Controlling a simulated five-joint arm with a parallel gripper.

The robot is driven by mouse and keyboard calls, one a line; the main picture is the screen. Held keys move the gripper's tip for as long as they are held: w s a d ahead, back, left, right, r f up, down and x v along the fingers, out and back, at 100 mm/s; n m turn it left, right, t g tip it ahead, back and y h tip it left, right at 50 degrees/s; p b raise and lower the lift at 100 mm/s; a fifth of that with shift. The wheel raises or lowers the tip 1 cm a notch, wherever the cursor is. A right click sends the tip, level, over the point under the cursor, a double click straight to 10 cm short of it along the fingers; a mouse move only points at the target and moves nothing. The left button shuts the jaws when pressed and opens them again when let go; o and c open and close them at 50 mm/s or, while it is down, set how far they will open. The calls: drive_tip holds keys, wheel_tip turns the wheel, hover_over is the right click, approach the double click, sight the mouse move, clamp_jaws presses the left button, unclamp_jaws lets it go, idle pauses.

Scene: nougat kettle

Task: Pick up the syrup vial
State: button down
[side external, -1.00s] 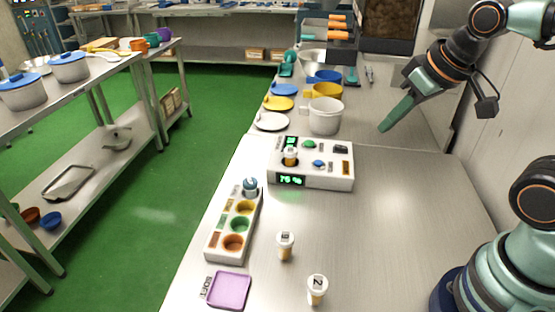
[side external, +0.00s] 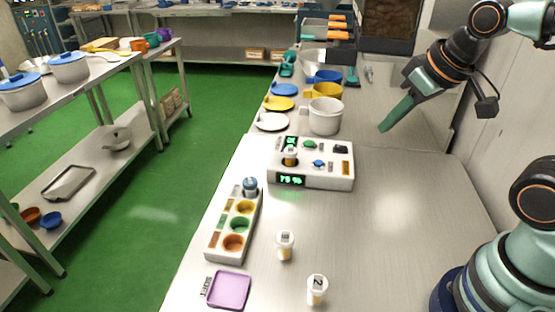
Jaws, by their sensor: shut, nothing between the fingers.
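Several small vials stand on the steel table, and I cannot tell from their labels which is the syrup vial. A white-capped vial (side external: 285,246) stands upright in the middle front. Another white-capped vial marked 2 (side external: 317,290) stands nearer the front edge. A blue-capped vial (side external: 250,187) sits in the far end of the white rack (side external: 212,246). An amber vial (side external: 290,158) sits in the white device (side external: 325,180) with green displays. My gripper (side external: 383,128) is shut and empty, raised at the upper right, well apart from all the vials.
The rack has yellow, green and orange wells. A purple tray (side external: 229,290) lies in front of it. A white pot (side external: 325,116), coloured lids and bowls stand behind the device.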

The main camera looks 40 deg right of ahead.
drive_tip(key=shift+c, duration=1.7)
unclamp_jaws()
drive_tip(key=n+g, duration=0.6)
drive_tip(key=n, duration=0.7)
hover_over(290, 150)
drive_tip(key=f, duration=1.3)
drive_tip(key=shift+w+d+f, duration=0.2)
drive_tip(key=shift+f, duration=0.2)
drive_tip(key=shift+s+a+f, duration=0.1)
drive_tip(key=shift+f, duration=1.25)
drive_tip(key=shift+s+a+f, duration=0.1)
drive_tip(key=shift+f, duration=1.25)
